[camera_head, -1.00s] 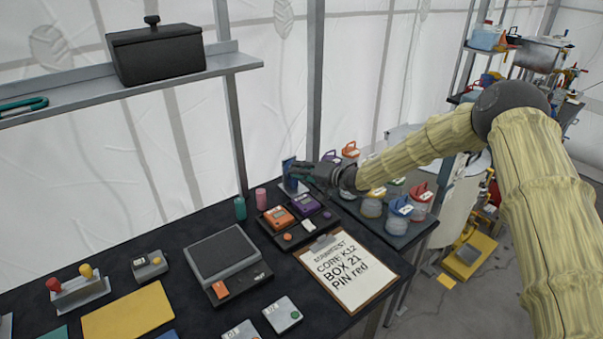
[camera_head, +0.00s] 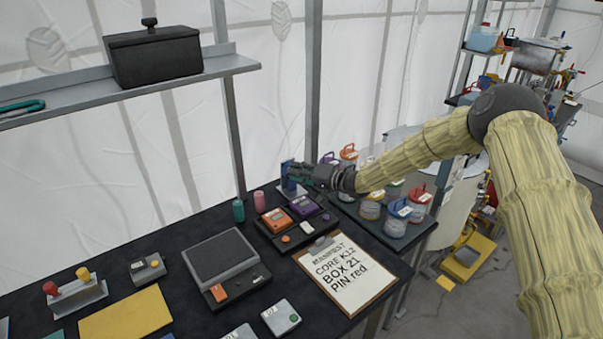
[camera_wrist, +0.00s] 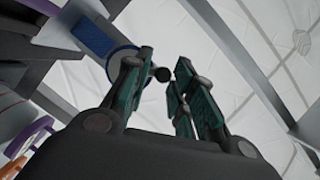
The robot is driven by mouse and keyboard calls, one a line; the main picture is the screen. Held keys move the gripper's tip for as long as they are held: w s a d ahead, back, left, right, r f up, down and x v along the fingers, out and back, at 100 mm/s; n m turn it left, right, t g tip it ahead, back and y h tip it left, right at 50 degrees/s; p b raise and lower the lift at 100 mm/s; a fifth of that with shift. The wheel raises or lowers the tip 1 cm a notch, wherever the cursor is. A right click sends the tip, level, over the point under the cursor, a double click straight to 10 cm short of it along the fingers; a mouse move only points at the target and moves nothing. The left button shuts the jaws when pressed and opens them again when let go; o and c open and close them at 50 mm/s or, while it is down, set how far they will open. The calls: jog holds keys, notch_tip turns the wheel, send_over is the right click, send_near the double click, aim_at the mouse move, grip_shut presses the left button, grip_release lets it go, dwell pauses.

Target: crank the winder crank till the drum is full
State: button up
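The winder is most likely the blue upright device (camera_head: 287,177) at the back right of the dark table, beside my gripper's tips. In the wrist view, a blue rim around a grey-white drum (camera_wrist: 90,38) shows at upper left. A small dark round knob (camera_wrist: 162,74), which looks like the crank's handle end, sits between the fingertips of my gripper (camera_wrist: 164,64). The fingers stand a little apart with the knob in the gap; I cannot tell whether they press on it. In the head view, my gripper (camera_head: 297,171) reaches in from the right. How full the drum is cannot be seen.
Orange and purple boxes (camera_head: 303,206) in a dark tray and a clipboard (camera_head: 345,272) lie in front of my gripper. Several lidded jars (camera_head: 397,217) stand just right, under my forearm. A pink cylinder (camera_head: 259,201) and a green one (camera_head: 239,210) stand left of the winder.

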jog(key=v, duration=1.2)
jog(key=shift+f, duration=0.1)
